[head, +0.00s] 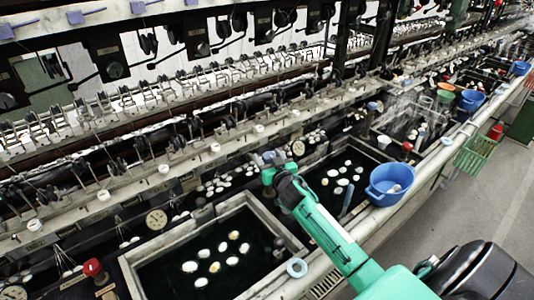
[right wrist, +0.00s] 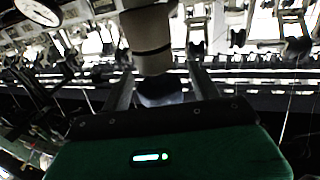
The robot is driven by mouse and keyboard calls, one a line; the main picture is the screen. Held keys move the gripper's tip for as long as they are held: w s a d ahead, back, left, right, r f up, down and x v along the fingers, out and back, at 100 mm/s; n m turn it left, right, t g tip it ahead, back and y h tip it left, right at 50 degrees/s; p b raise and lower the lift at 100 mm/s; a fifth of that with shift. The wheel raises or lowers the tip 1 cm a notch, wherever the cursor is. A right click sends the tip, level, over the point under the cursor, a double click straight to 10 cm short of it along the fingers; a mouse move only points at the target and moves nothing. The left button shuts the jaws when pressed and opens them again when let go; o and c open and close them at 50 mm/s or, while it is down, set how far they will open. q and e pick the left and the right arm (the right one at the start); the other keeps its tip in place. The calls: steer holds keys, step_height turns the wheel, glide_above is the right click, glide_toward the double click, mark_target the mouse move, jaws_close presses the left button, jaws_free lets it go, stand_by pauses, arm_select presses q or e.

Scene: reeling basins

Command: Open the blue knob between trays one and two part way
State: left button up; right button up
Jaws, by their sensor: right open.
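My right gripper (head: 266,160) reaches in between the near dark-water tray (head: 165,241) and the tray beyond it (head: 372,149). Its jaws are open. In the right wrist view the two fingers of this gripper (right wrist: 161,88) stand either side of a dark bluish knob (right wrist: 160,92), with a pale round stem or pipe (right wrist: 148,40) in front. I cannot tell whether the fingers touch the knob. In the head view the gripper mostly hides the knob. How far the knob is turned cannot be told. My left gripper is out of view.
Both trays hold white cocoons. A blue bowl (head: 380,190) stands on the ledge right of my forearm. A red knob (head: 92,267) is at lower left, another red knob (head: 407,147) further along. Reeling machinery (head: 150,100) runs behind. A pale ring (head: 296,268) lies on the front ledge.

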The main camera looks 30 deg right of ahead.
steer(key=shift+w, duration=0.6)
steer(key=shift+d, duration=0.1)
steer(key=c, duration=1)
steer(key=shift+o, duration=0.2)
steer(key=shift+r+n+y+p, duration=0.2)
steer(key=shift+n+y+p, duration=0.9)
steer(key=shift+y, duration=0.4)
steer(key=n+y, duration=0.1)
steer(key=y, duration=0.1)
steer(key=shift+y+p, duration=0.3)
steer(key=shift+p, duration=0.05)
steer(key=shift+a+f+n+y, duration=0.15)
steer(key=shift+a+n+y, duration=0.15)
steer(key=shift+n+y, duration=0.75)
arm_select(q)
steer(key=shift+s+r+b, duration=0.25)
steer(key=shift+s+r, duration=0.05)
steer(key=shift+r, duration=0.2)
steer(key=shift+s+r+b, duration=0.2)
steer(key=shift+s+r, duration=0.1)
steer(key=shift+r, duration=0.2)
arm_select(e)
steer(key=shift+s+a+n+g+y, duration=0.15)
steer(key=shift+n+g+y, duration=0.4)
steer(key=shift+y, duration=0.5)
steer(key=shift+w+a+n+g+y, duration=0.1)
steer(key=shift+n+g+y, duration=0.25)
steer(key=shift+n+y, duration=0.5)
steer(key=shift+y, duration=0.35)
